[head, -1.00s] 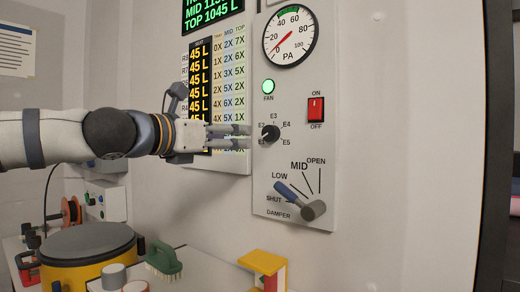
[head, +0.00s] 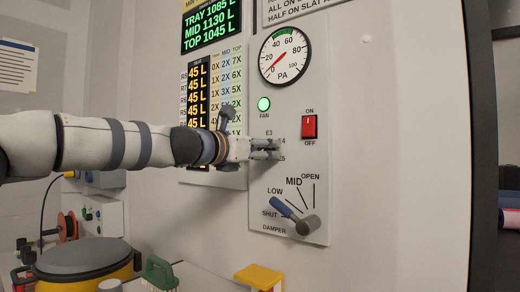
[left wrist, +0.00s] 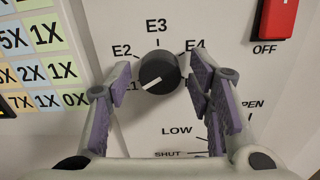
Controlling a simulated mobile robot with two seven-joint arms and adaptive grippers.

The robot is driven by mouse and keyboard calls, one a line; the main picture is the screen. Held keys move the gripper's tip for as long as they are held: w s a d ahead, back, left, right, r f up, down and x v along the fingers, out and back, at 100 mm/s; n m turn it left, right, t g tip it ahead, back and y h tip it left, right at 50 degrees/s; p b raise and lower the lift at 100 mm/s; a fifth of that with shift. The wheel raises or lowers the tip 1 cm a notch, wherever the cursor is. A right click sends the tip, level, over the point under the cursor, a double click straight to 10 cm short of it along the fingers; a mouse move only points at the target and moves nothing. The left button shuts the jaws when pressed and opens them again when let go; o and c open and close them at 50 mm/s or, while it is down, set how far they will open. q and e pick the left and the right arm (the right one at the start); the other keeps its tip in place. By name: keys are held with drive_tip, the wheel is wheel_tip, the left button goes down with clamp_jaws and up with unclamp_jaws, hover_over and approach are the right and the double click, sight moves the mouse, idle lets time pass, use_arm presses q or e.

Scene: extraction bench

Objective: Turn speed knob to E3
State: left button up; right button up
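The black speed knob (left wrist: 159,72) is on the panel between the fingers in the left wrist view. Its white pointer line slants down to the left, towards the partly hidden E1 mark. The E3 label (left wrist: 156,25) is straight above the knob, with E2 (left wrist: 121,50) and E4 (left wrist: 195,45) to either side. My left gripper (head: 277,149) reaches the panel at the knob and hides it in the head view. In the left wrist view its fingers (left wrist: 161,92) are open, one on each side of the knob, with visible gaps. My right gripper is not in view.
The red on/off switch (head: 309,127) is to the right above the knob. The damper lever (head: 288,209) with its blue grip is below, at the SHUT and LOW side. The lit green fan lamp (head: 264,104) and the PA gauge (head: 286,55) are above.

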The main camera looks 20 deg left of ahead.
use_arm(q)
drive_tip(key=c, duration=0.8)
drive_tip(key=shift+o, duration=0.2)
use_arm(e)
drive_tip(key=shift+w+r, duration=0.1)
use_arm(q)
drive_tip(key=m+p, duration=0.1)
drive_tip(key=m, duration=1)
drive_tip(key=shift+d, duration=0.1)
drive_tip(key=m, duration=0.6)
drive_tip(key=shift+f+m+p, duration=0.15)
drive_tip(key=shift+m+p, duration=0.15)
drive_tip(key=shift+p, duration=0.1)
drive_tip(key=m, duration=0.5)
drive_tip(key=shift+m, duration=0.4)
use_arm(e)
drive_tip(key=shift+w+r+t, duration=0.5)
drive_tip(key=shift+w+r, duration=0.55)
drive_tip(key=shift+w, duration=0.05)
use_arm(q)
drive_tip(key=shift+m, duration=0.3)
